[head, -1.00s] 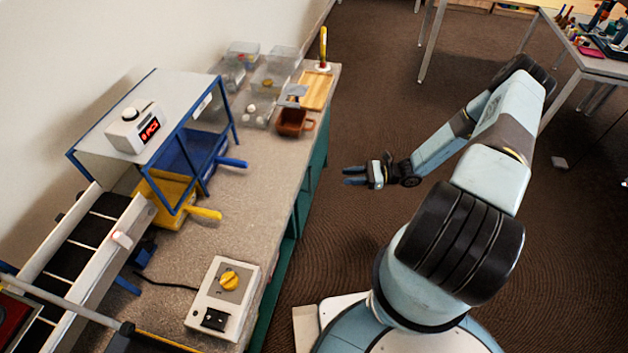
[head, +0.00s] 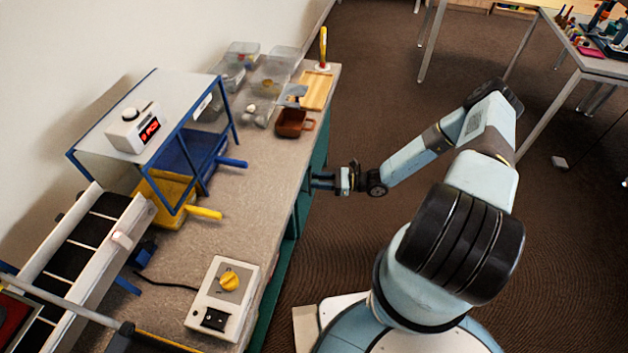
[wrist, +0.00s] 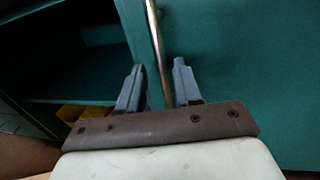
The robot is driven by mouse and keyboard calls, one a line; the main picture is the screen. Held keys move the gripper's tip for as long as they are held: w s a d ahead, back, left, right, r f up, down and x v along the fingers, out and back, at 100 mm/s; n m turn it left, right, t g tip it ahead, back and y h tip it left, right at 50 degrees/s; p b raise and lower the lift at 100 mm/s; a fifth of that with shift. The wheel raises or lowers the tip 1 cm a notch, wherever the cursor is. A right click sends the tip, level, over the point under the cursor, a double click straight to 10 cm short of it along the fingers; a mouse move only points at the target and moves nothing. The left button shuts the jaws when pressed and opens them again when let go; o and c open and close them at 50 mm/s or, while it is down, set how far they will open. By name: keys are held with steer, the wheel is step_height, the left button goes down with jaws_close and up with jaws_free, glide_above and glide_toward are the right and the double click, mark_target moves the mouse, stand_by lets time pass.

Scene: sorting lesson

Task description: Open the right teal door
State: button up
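The teal door (wrist: 240,70) fills the right part of the wrist view and looks closed. A vertical metal bar handle (wrist: 155,40) runs near its left edge. My gripper (wrist: 159,66) is open, with one finger on each side of the bar. I see gaps between the bar and both fingers, and cannot tell the depth. In the head view my gripper (head: 312,181) is at the teal cabinet front, below the countertop edge. The door's face and handle are hard to make out there.
Left of the door the cabinet is open and dark, with a shelf (wrist: 85,100) and something yellow (wrist: 80,111) low inside. The countertop (head: 250,200) above carries a control box (head: 225,300), blue and yellow bins and a brown mug (head: 291,123).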

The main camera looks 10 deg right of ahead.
mark_target(310, 181)
steer(key=shift+w+a, duration=0.2)
steer(key=shift+a, duration=0.65)
steer(key=shift+w+a, duration=0.15)
steer(key=shift+a, duration=0.65)
steer(key=shift+c, duration=0.2)
jaws_close()
steer(key=shift+s, duration=0.1)
